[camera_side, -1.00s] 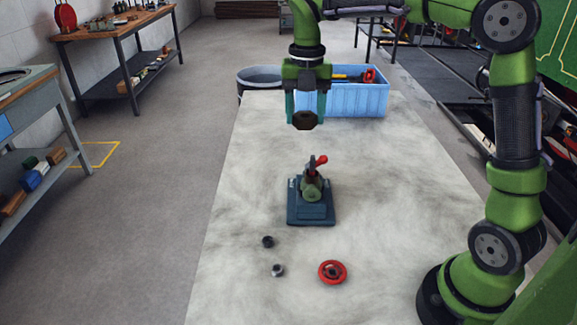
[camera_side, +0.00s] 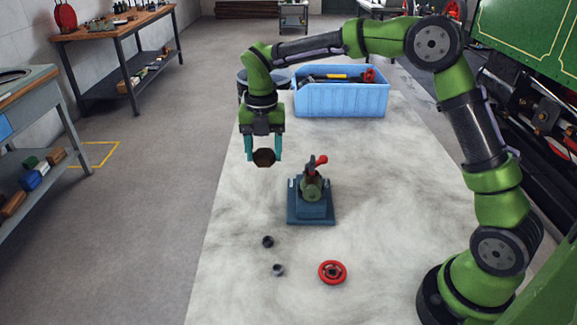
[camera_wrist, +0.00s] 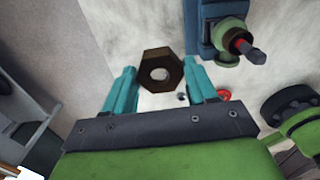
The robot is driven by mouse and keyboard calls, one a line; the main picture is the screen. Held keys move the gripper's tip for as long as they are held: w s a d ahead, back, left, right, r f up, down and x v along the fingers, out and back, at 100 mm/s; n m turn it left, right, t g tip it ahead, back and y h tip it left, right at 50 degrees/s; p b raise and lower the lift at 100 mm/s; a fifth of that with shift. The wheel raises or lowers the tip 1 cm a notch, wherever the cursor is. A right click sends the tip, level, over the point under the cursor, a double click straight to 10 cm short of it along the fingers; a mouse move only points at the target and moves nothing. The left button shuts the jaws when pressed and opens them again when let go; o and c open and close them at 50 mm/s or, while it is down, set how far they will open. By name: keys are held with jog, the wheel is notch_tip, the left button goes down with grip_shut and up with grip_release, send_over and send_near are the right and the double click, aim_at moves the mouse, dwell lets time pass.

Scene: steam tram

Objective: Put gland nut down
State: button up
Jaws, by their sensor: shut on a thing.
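The gland nut (camera_side: 264,157) is a dark brown hexagonal nut with a round hole, seen in the wrist view (camera_wrist: 151,82) between the two teal fingers. My gripper (camera_side: 263,155) is shut on it and holds it above the left part of the pale table (camera_side: 400,180). The nut is clear of the table top. The hole shows the pale table through it in the wrist view.
A blue-grey vice-like fixture (camera_side: 311,211) with a red-tipped lever stands to the right of the nut. A blue crate (camera_side: 341,101) and a dark bucket stand at the back. The table between is bare.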

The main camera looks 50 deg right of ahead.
aim_at(267, 209)
notch_tip(267, 209, down, 15)
jog(key=shift+r, duration=0.1)
dwell(0.4)
jog(key=o, duration=1.1)
